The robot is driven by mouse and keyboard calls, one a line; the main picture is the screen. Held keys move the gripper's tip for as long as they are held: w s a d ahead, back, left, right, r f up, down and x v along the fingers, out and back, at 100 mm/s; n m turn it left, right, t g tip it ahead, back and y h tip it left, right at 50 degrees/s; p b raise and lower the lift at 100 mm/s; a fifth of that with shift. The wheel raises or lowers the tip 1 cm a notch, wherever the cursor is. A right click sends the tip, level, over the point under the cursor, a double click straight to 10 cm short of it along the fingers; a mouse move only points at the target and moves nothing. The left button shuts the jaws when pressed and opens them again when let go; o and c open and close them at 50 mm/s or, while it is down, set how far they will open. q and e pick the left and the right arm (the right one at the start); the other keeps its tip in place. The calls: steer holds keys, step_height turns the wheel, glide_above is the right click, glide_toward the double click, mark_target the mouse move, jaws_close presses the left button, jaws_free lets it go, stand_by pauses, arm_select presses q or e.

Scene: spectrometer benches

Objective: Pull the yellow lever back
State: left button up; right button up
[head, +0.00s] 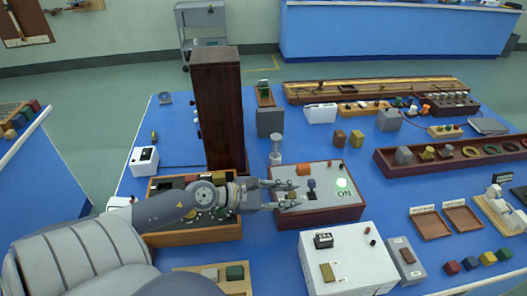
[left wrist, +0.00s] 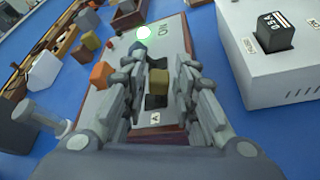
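The yellow lever (left wrist: 158,82) is a small olive-yellow block standing in a dark slot on the control box (head: 345,206). In the left wrist view it is between the two fingers of my left gripper (left wrist: 160,75), with some room seen beside it. In the head view my left gripper (head: 295,194) reaches in from the left over the box, its fingers apart; the yellow lever is not clearly seen there. A blue-grey lever (head: 311,184) stands just beyond on the same box. My right gripper is not in view.
The box also carries an orange block (head: 303,169) and a lit green lamp (head: 342,183) by "ON". A white box (head: 345,262) stands in front. A tall dark-red column (head: 218,110) and a clear-grey cylinder (head: 276,150) stand near my left arm.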

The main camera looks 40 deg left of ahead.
arm_select(q)
steer(key=v, duration=1)
steer(key=shift+s, duration=0.15)
steer(key=shift+r, duration=0.1)
